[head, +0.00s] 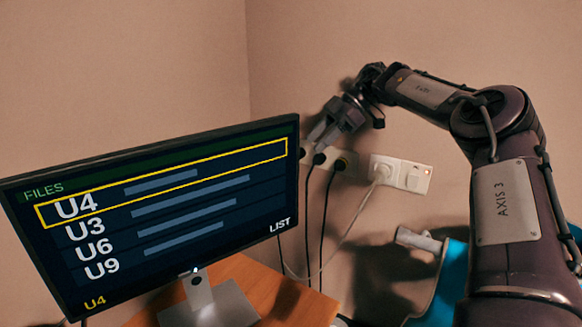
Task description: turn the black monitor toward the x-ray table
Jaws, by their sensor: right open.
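The black monitor (170,215) stands on a wooden desk at the left of the head view. Its lit screen faces me and shows a FILES list with U4 framed in yellow. It rests on a grey stand (208,303). My right gripper (316,138) is open and empty, just past the monitor's right edge and in front of the wall. I cannot tell the exact gap between the fingers and the monitor. My left gripper is not in view. No x-ray table can be made out for certain.
The wooden desk (290,303) has bare room right of the stand. Wall sockets (400,174) with plugs and hanging cables (326,215) lie behind and below my right gripper. A blue thing (446,285) with a grey end shows at the lower right, partly hidden by my right arm.

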